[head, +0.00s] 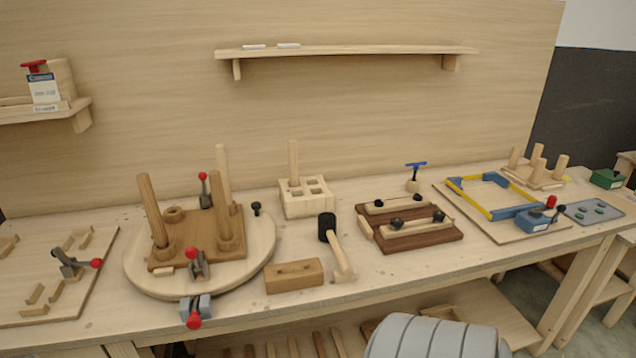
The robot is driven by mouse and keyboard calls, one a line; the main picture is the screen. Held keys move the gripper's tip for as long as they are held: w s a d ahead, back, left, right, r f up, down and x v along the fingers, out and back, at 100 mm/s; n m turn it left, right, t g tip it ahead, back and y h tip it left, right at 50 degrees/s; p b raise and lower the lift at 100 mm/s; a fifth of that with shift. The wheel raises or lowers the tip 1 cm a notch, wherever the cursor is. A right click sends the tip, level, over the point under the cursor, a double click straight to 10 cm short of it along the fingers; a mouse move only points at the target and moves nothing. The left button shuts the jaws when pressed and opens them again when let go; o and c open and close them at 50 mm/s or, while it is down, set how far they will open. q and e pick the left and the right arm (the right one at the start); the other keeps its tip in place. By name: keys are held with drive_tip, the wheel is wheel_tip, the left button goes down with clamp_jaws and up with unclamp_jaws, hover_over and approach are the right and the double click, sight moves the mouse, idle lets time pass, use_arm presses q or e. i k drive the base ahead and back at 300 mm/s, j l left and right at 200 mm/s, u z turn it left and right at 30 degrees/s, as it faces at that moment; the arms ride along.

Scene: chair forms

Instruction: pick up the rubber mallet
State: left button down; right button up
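The rubber mallet (327,228) is on the workbench, near the middle of the head view. It has a black cylindrical head and a pale wooden handle (337,254). The head is toward the back, and the handle runs toward the front edge. The handle's lower end meets a small pale wooden piece (343,275); I cannot tell whether that piece is part of it. Neither of my grippers shows in this view.
A wooden block (294,276) is just left of the handle. A round board with a peg fixture (137,262) stands further left. A block with square holes (307,206) is behind; a dark clamped board (440,238) is right. A shelf (350,50) hangs above.

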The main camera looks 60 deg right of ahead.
sight(327, 221)
drive_tip(key=z, duration=2.05)
